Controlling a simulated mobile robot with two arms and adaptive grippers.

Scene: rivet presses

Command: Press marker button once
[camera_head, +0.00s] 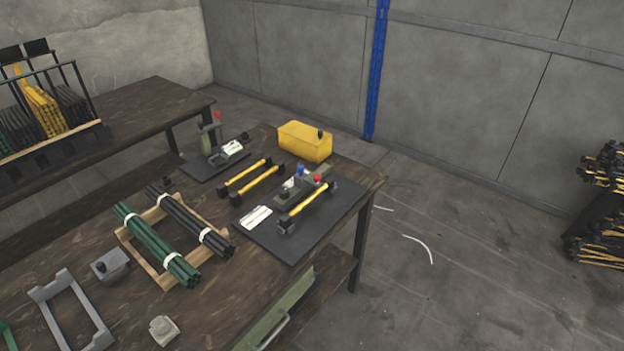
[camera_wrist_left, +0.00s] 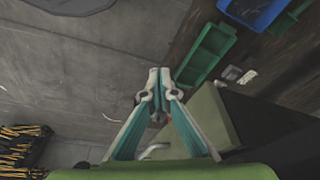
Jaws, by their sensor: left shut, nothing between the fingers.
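On the dark workbench (camera_head: 215,310), a dark mat (camera_head: 262,238) carries a fixture with a blue button (camera_head: 300,169) and a red button (camera_head: 318,177). A yellow-handled bar lies across the fixture's front. A yellow box (camera_head: 303,142) with a black knob (camera_head: 320,134) stands behind it. A press (camera_head: 209,138) with a red knob (camera_head: 217,115) stands to the left. I cannot tell which of these is the marker button. My left gripper (camera_wrist_left: 158,76) is shut and empty in the left wrist view, its tips together over grey floor. Neither gripper shows in the head view.
Green and black rods (camera_head: 155,243) lie in a wooden rack left of the mat. Two yellow-handled bars (camera_head: 246,176) lie between press and fixture. Green (camera_wrist_left: 208,52) and blue (camera_wrist_left: 250,10) bins show in the left wrist view.

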